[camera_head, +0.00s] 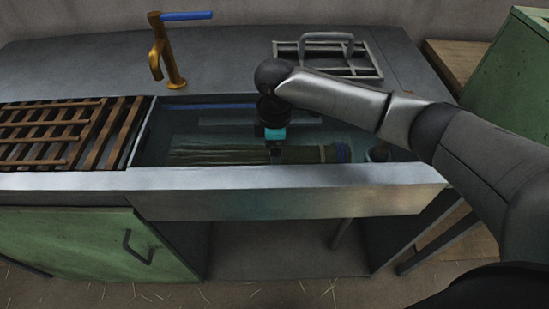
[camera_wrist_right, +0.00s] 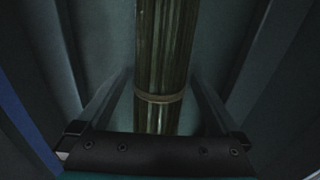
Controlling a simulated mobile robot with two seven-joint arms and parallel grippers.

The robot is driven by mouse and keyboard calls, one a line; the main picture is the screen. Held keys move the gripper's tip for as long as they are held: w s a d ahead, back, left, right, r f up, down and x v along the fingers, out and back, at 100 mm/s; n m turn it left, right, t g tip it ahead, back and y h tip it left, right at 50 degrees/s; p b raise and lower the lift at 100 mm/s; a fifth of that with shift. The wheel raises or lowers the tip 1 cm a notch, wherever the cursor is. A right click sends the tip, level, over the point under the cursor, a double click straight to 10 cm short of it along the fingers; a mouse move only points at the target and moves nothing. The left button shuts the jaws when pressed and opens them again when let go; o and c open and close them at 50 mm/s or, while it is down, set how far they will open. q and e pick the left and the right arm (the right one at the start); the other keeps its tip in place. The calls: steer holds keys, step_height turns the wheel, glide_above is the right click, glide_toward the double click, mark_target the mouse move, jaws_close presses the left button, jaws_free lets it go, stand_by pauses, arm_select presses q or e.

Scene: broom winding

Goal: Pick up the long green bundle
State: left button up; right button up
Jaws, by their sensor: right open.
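The long green bundle (camera_head: 224,154) lies lengthwise in the sink basin, its loose stems to the left and a bound part with a blue band at the right. In the right wrist view the bundle (camera_wrist_right: 165,60) runs up the middle, with a thin tie around it. My right gripper (camera_head: 275,154) points down into the basin over the bundle's middle. In the wrist view its two fingers stand apart, one on each side of the bundle, and it is open. Whether the fingers touch the bundle cannot be told. My left gripper is in neither view.
The sink's front rim (camera_head: 300,178) runs close in front of the bundle. A wooden slatted rack (camera_head: 60,133) lies at the left. A brass tap (camera_head: 168,55) with a blue handle and a metal rack (camera_head: 330,55) stand behind. A small round object (camera_head: 379,154) sits at the basin's right end.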

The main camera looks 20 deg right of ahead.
steer(key=shift+c, duration=0.2)
steer(key=c, duration=1.5)
steer(key=shift+o, duration=0.2)
steer(key=shift+r, duration=0.1)
